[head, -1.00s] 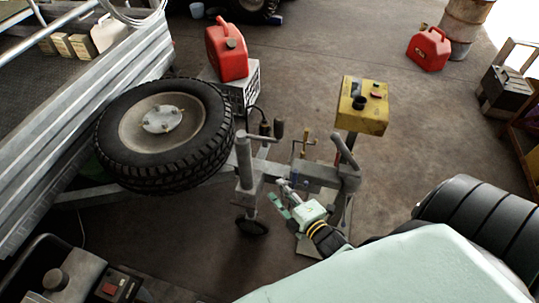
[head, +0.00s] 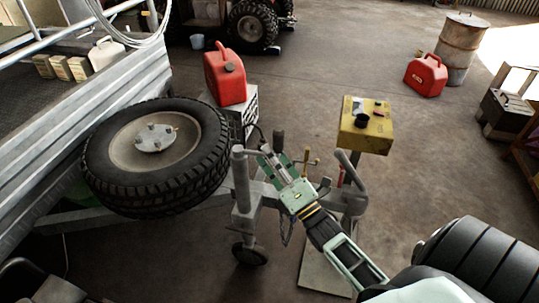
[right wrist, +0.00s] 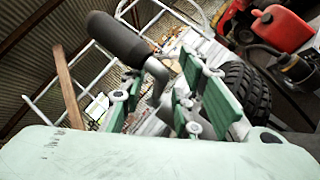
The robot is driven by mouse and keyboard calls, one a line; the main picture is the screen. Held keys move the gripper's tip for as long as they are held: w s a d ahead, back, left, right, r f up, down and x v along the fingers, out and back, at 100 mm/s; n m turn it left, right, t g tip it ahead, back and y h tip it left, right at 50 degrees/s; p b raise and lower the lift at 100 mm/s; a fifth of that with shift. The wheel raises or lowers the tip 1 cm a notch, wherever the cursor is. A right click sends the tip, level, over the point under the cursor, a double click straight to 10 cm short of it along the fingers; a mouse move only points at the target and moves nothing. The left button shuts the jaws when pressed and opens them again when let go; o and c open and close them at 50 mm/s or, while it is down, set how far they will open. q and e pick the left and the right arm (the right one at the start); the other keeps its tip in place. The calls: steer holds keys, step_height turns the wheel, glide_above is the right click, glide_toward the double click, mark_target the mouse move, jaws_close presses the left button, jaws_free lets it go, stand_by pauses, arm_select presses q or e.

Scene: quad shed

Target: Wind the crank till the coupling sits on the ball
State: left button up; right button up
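The crank is on top of the grey jockey-wheel jack (head: 241,190) on the trailer's drawbar. In the right wrist view its dark handgrip (right wrist: 118,37) and bent metal arm (right wrist: 157,78) show close ahead. My right gripper (head: 270,158) is beside the jack's top; its green fingers (right wrist: 170,95) stand apart, with the crank's arm beyond and between them. I cannot tell whether they touch it. The coupling (head: 345,198) is at the drawbar's front end, right of the jack, partly behind my right arm. The ball cannot be made out. My left gripper is not in view.
A spare tyre (head: 157,155) lies left of the jack. A red fuel can (head: 224,76) stands behind it. A yellow box (head: 366,125) stands up close behind the coupling. The floor to the right is mostly clear, with another red can (head: 425,76).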

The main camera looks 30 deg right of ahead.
steer(key=shift+w+r, duration=0.15)
steer(key=shift+w, duration=0.2)
jaws_close()
stand_by(0.4)
